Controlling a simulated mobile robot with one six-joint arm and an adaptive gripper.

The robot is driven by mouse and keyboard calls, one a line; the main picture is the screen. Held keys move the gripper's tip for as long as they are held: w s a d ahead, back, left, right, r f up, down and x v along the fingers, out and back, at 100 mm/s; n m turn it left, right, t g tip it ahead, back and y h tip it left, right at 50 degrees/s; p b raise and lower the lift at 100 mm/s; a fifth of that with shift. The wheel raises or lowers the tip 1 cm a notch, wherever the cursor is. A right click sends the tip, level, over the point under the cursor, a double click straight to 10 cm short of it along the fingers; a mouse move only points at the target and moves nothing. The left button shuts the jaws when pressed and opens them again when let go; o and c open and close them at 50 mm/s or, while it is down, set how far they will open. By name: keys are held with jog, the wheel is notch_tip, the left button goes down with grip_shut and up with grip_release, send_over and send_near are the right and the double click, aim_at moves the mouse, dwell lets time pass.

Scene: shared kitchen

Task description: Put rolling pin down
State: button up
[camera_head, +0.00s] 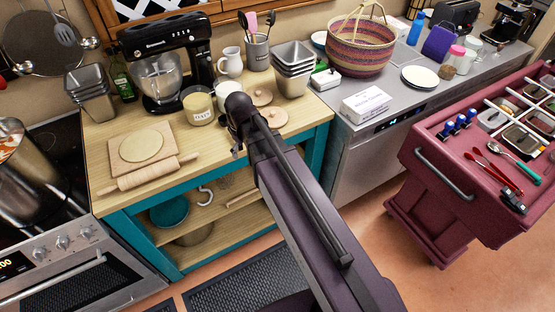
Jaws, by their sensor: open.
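The wooden rolling pin (147,174) lies on the wooden worktop (215,152), along the front edge of a square board (118,162). A flat round of pale dough (141,146) is on that board. The dark wrist and arm hide part of the gripper and some of the worktop behind. I see nothing held in it.
A stove with a large pot (28,165) is at left. Bare worktop lies between pin and gripper.

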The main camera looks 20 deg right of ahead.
jog(key=s+d+m, duration=0.6)
jog(key=s+d, duration=0.1)
jog(key=d, duration=0.2)
jog(key=shift+s, duration=0.25)
